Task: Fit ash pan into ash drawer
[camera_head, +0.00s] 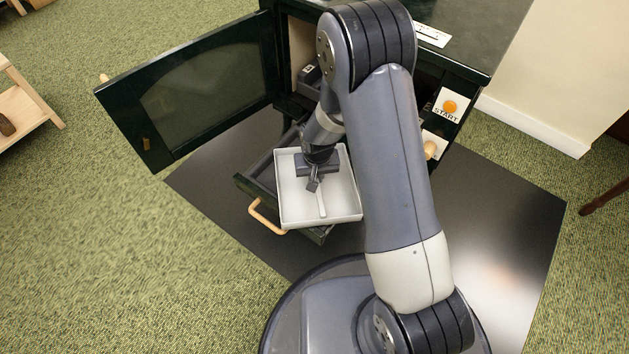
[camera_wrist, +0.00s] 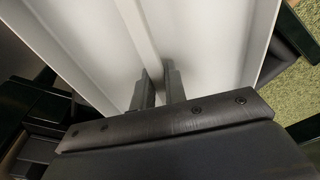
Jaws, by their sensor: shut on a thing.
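The ash pan (camera_head: 341,206) is a shallow light-grey tray with a raised rib along its middle. My gripper (camera_head: 314,186) is shut on the rib, and its fingers show on the rib in the wrist view (camera_wrist: 159,88). The pan (camera_wrist: 215,45) fills most of the wrist view. The ash drawer (camera_head: 258,180) is dark green with a curved wooden handle (camera_head: 266,217), pulled out below the stove. The pan is over the drawer, shifted to the right and turned slightly against it. I cannot tell whether they touch. My arm hides the drawer's right rear part.
The dark green stove (camera_head: 465,40) stands behind, its glass door (camera_head: 205,90) swung open to the left. A START button (camera_head: 450,106) is on its right front. A dark floor plate (camera_head: 500,225) lies beneath, clear at right. Green carpet surrounds it.

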